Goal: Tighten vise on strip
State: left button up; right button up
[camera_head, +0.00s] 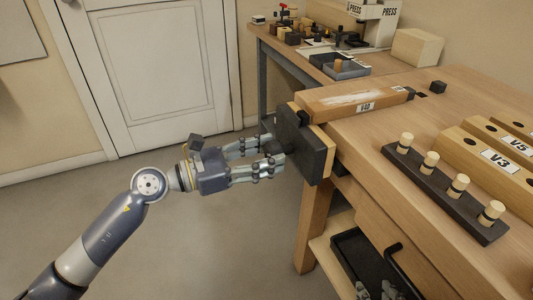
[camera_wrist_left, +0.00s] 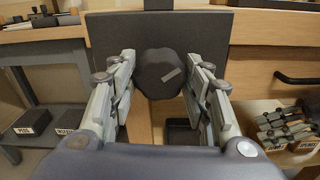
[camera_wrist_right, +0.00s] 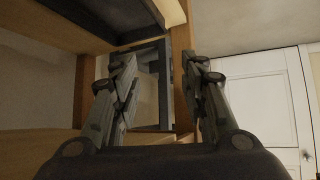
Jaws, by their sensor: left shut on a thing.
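The vise (camera_head: 306,148) has a dark, block-like front jaw with a wooden layer behind it, on the bench's left end. A wooden strip (camera_head: 350,99) with a pale patch and a small label lies along the bench top, its near end at the jaw's top; whether the jaw touches it is unclear. My left gripper (camera_head: 274,154) reaches the jaw's front face. In the left wrist view its fingers are shut around a dark round knob (camera_wrist_left: 160,73) in front of the jaw.
A dark rack (camera_head: 443,193) with several pale pegs stands on the bench, beside wooden blocks labelled V3 (camera_head: 488,158) and V5. A small dark block (camera_head: 438,87) lies beyond the strip. A second bench with a press (camera_head: 373,22) stands behind. Below, a shelf holds a dark tray (camera_head: 357,262).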

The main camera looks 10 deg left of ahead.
pick_arm(q)
jog(key=shift+m+b, duration=0.35)
jog(key=shift+m, duration=0.05)
pick_arm(e)
jog(key=shift+w+a+r+t+y, duration=0.15)
jog(key=shift+w+a+r+t, duration=0.15)
jog(key=shift+w+r+t, duration=0.25)
jog(key=shift+w+a+r+t+y, duration=0.1)
jog(key=shift+w+a+r+t, duration=0.2)
jog(key=shift+w+r+t, duration=0.25)
jog(key=shift+w+a+r+t+y, duration=0.15)
jog(key=shift+w+a+r+t, duration=0.2)
jog(key=shift+w+r, duration=0.35)
jog(key=shift+s+r, duration=0.1)
